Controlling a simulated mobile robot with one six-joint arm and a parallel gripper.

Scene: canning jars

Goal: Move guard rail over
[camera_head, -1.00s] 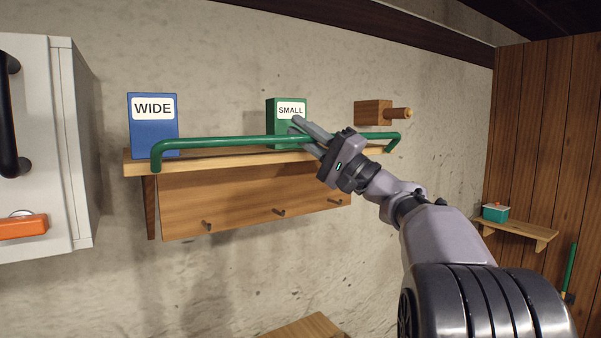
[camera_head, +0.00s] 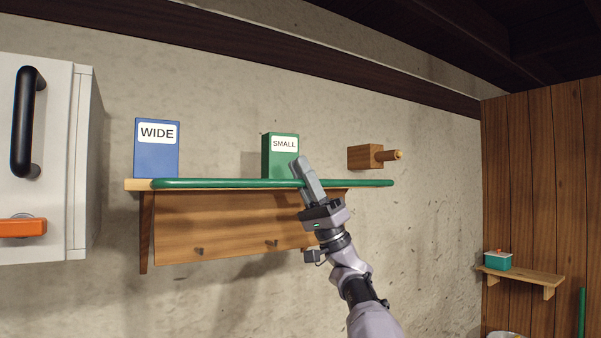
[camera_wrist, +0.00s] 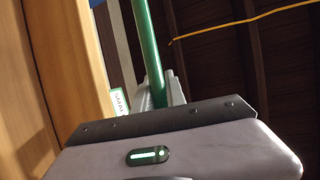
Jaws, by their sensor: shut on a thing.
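The green guard rail (camera_head: 230,183) runs level along the front of the wooden wall shelf (camera_head: 131,184), at about the height of its board. Its bent ends do not show in the head view. My gripper (camera_head: 305,175) reaches up from below and is shut on the rail, right of its middle. In the wrist view the green rail (camera_wrist: 147,45) runs upward from between the fingers (camera_wrist: 160,92). A blue WIDE box (camera_head: 157,150) and a green SMALL box (camera_head: 281,157) stand on the shelf behind the rail.
A wooden block with a peg (camera_head: 366,157) sits on the wall right of the SMALL box. A white cabinet (camera_head: 60,200) with a black handle stands at the left. A small shelf (camera_head: 525,276) holds a teal box (camera_head: 497,260) at right.

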